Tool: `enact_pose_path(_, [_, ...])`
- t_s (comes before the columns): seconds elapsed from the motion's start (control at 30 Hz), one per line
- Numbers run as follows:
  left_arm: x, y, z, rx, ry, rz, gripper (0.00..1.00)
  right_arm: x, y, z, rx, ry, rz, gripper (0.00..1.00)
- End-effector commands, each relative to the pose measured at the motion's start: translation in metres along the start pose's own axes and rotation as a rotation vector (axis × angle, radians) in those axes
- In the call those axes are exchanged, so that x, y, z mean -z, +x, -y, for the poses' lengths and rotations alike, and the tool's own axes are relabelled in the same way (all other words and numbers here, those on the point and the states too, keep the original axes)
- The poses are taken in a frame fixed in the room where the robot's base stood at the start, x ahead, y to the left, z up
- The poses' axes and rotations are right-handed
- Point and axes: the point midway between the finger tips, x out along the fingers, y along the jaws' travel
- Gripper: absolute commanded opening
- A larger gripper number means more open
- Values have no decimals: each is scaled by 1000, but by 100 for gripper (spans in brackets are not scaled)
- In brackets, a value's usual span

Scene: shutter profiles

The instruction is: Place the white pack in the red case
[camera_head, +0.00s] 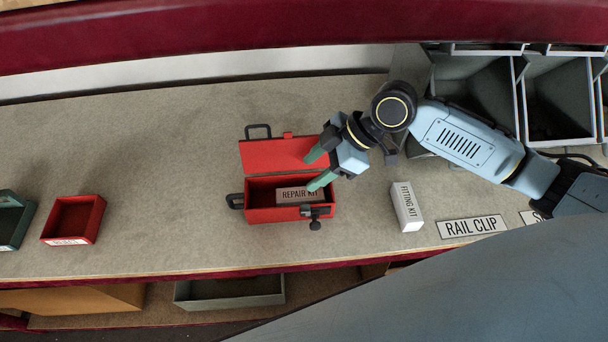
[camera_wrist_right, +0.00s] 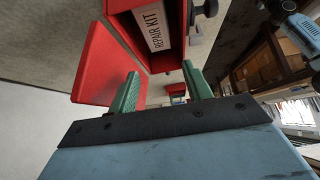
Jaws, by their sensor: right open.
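The red case (camera_head: 262,215) stands open on the bench, its lid (camera_head: 280,155) folded back. A white pack marked REPAIR KIT (camera_head: 293,195) lies inside it, towards the right. The case (camera_wrist_right: 115,60) and this pack (camera_wrist_right: 155,27) also show in the right wrist view. Another white pack, marked FITTING KIT (camera_head: 407,206), lies on the bench right of the case. My right gripper (camera_head: 314,172) is open and empty over the right end of the case; its green fingers (camera_wrist_right: 162,85) are apart in the wrist view. My left gripper is not in view.
A small red tray (camera_head: 72,220) and a dark green bin (camera_head: 14,219) stand at the left. A RAIL CLIP label (camera_head: 472,227) lies right of the packs. Grey bins (camera_head: 520,95) stand at the back right.

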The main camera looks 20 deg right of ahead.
Motion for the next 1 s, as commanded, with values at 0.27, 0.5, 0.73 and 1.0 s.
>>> enact_pose_path(0.27, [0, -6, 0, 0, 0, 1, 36, 0, -57, 0, -2, 0, 3, 50])
enact_pose_path(0.5, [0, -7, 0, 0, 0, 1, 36, 0, -76, 0, 1, 0, 1, 50])
enact_pose_path(0.73, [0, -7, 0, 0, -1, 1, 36, 0, -77, 0, 1, 0, 0, 50])
enact_pose_path(1.0, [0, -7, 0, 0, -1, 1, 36, 0, -76, 0, 1, 0, -1, 50])
